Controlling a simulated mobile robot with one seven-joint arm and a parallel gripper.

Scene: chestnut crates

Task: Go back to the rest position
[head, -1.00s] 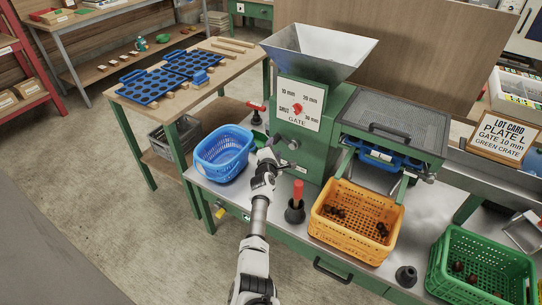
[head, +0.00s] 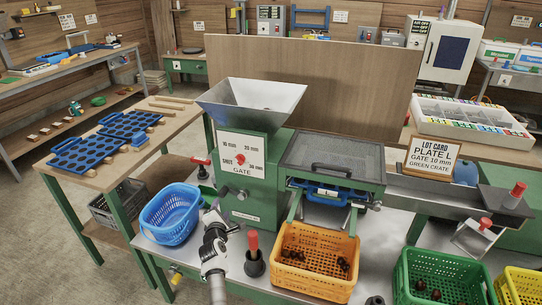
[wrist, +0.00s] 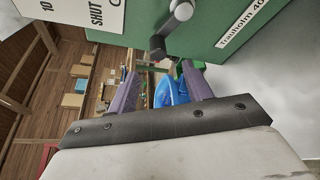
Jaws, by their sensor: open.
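My gripper (head: 226,222) is low in front of the green machine (head: 262,215), between the blue basket (head: 171,214) and the black-based red handle (head: 254,250). In the wrist view my gripper (wrist: 158,88) shows two purple-grey fingers spread apart with nothing held. The machine's grey knob (wrist: 172,28) is just beyond the fingertips, apart from them as far as I can tell. Part of the blue basket (wrist: 172,92) shows between the fingers.
An orange crate (head: 312,286) and a green crate (head: 403,290), each with dark pieces, stand to the right. Blue perforated trays (head: 82,152) lie on the left table. A lot card (head: 432,157) reads plate L, gate 10 mm, green crate. Open floor (head: 50,260) lies at left.

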